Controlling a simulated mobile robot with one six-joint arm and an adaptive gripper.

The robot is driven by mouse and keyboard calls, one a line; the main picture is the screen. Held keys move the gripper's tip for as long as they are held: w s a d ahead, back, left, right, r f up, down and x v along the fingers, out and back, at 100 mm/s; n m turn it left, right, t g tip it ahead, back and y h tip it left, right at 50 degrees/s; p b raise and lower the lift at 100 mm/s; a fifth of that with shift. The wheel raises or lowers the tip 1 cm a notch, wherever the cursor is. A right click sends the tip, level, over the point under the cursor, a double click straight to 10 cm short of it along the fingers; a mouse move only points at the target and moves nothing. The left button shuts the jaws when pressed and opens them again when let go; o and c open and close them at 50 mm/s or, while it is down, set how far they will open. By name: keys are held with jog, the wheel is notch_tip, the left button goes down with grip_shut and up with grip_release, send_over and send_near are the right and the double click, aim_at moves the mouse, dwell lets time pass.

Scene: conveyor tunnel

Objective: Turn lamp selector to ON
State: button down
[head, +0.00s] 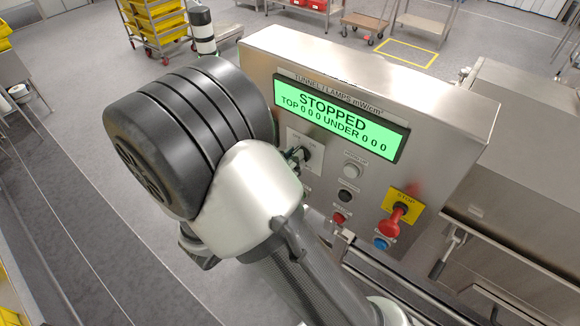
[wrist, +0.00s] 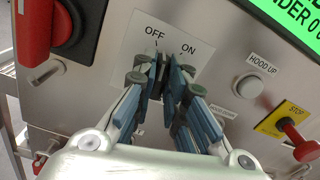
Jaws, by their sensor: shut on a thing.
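The lamp selector sits on a pale plate (wrist: 206,66) marked OFF at upper left and ON at upper right. My gripper (wrist: 164,76) has its blue-padded fingers closed around the selector's dark knob. The fingers hide most of the knob, so I cannot tell exactly which mark it points to. In the head view my gripper (head: 298,156) is at the plate (head: 313,150), mostly hidden behind my wrist. The green display (head: 338,118) reads STOPPED, TOP 0 0 0 UNDER 0 0 0; part of it also shows in the wrist view (wrist: 290,22).
A red switch handle (wrist: 35,30) stands out left of the plate. Right are a HOOD UP button (wrist: 250,85) and a red STOP knob (wrist: 300,142) on yellow. Black (head: 345,196), red (head: 338,218) and blue (head: 381,243) buttons sit low on the steel panel (head: 455,120).

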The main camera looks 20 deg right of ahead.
jog(key=m+b, duration=0.8)
jog(key=shift+s+d, duration=0.15)
jog(key=shift+m, duration=0.3)
jog(key=c, duration=1.6)
grip_release()
jog(key=v, duration=1.2)
